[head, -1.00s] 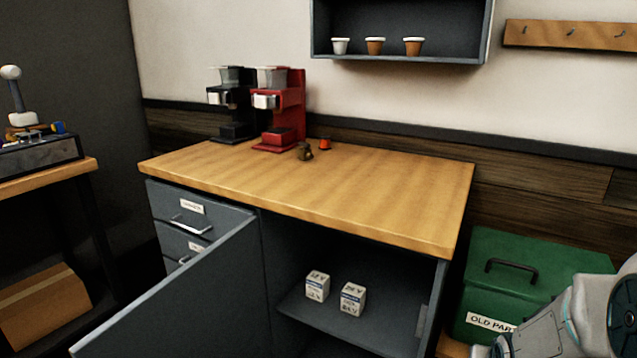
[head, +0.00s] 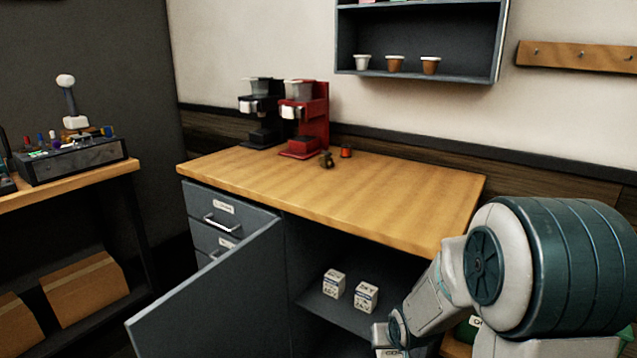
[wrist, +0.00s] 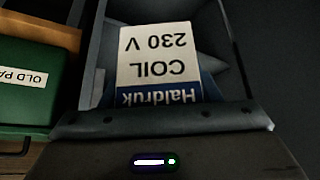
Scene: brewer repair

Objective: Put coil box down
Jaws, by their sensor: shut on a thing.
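The coil box (wrist: 158,60), white with a blue band and the words "COIL 230 V", is in my gripper (wrist: 165,85) in the wrist view. Its label reads upside down there. In the head view my gripper (head: 397,330) is at the bottom edge, right of the open cabinet, with only the top of the held box showing.
The cabinet door (head: 210,300) stands open toward me. The wooden counter (head: 400,195) holds a black brewer (head: 262,115), a red brewer (head: 308,120) and small parts. A green box (wrist: 35,85) stands beside the gripper. A workbench (head: 95,180) is at left.

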